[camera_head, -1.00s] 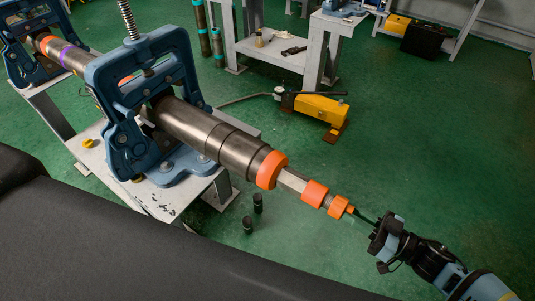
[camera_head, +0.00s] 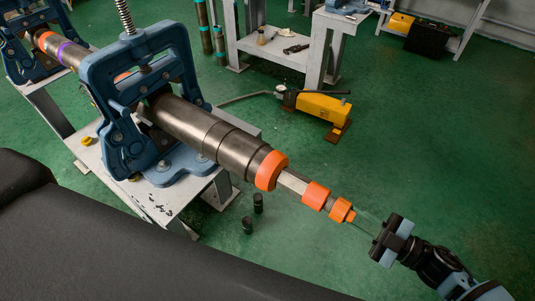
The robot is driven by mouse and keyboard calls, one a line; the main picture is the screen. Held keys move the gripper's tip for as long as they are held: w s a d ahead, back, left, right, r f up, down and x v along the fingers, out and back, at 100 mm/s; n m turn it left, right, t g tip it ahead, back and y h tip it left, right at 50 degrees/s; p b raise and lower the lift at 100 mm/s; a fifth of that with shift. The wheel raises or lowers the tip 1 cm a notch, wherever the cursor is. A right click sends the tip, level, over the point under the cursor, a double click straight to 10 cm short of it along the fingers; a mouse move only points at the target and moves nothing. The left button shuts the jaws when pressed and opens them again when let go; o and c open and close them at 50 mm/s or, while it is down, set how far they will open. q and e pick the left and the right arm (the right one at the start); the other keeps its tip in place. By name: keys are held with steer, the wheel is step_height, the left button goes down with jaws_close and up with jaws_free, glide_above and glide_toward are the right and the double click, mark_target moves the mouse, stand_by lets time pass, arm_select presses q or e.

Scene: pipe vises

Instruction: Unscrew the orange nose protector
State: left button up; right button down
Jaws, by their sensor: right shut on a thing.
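The orange nose protector (camera_head: 341,210) sits at the near right tip of the long steel tool string held in the blue vise. It is stepped and narrows toward my right gripper (camera_head: 356,217). The gripper's thin fingers reach from its dark body to the protector's small end and are shut on it. The fingers look thin and pale, and their exact contact is hard to make out. The gripper is roughly in line with the tool. My left gripper is not in view.
The tool (camera_head: 233,150) carries an orange ring (camera_head: 270,170) and an orange collar (camera_head: 315,195). A blue vise (camera_head: 122,105) clamps it on a white table (camera_head: 160,207). A yellow pump (camera_head: 322,107) stands on the green floor.

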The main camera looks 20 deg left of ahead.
steer(key=n, duration=0.4)
steer(key=n+b, duration=0.1)
steer(key=n, duration=0.1)
steer(key=shift+s+f, duration=0.2)
steer(key=shift+f, duration=0.05)
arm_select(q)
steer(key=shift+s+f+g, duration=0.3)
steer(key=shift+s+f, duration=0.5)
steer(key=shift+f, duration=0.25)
arm_select(e)
steer(key=c, duration=1.3)
jaws_free()
steer(key=shift+w+r, duration=0.1)
steer(key=shift+r, duration=0.05)
steer(key=shift+v, duration=1.1)
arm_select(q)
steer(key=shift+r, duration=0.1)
arm_select(e)
steer(key=shift+r, duration=0.15)
